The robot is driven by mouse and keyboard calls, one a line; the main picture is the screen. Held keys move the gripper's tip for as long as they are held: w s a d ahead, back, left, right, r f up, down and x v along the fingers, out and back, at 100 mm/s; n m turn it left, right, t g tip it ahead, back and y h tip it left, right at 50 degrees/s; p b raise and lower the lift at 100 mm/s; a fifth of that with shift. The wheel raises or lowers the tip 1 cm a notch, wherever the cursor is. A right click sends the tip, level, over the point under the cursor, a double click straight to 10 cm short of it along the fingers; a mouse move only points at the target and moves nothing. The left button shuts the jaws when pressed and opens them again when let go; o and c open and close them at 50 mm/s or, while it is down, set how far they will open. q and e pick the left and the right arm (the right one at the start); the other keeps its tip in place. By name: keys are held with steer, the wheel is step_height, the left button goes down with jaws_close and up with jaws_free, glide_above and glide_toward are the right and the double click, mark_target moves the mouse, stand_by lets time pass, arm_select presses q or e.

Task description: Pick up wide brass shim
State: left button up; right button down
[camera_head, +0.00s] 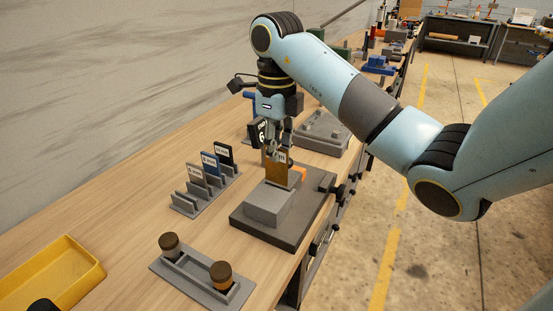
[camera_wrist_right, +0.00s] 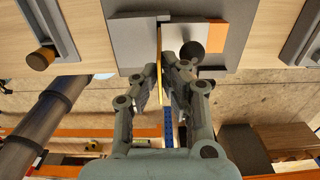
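The brass shim (camera_head: 277,169) is a flat brass-coloured plate with a partly hidden white label. It stands upright at the grey fixture block (camera_head: 268,206) on a dark base. In the right wrist view the shim (camera_wrist_right: 159,62) shows as a thin yellow strip seen edge-on. My right gripper (camera_head: 278,150) points down over the shim's upper part. Its fingers (camera_wrist_right: 160,74) lie one on each side of the strip, close to it. Whether both pads touch it I cannot tell. My left gripper is not in view.
A grey rack (camera_head: 186,210) with labelled plates stands left of the fixture. A grey tray (camera_head: 207,283) with two brown-topped pegs is in front. A yellow bin (camera_head: 88,273) is at lower left. An orange piece (camera_head: 300,174) sits beside the shim. A grey fixture (camera_head: 325,130) stands behind.

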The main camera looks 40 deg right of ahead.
steer(key=shift+r+p, duration=0.45)
steer(key=shift+r, duration=0.45)
steer(key=shift+s+d+r, duration=0.1)
steer(key=shift+s+d, duration=0.05)
steer(key=shift+s, duration=0.2)
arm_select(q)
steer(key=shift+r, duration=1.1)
arm_select(e)
steer(key=s+d, duration=0.2)
steer(key=s, duration=0.6)
steer(key=s+d, duration=0.2)
steer(key=s, duration=0.6)
steer(key=shift+s+d, duration=0.35)
steer(key=shift+s, duration=0.05)
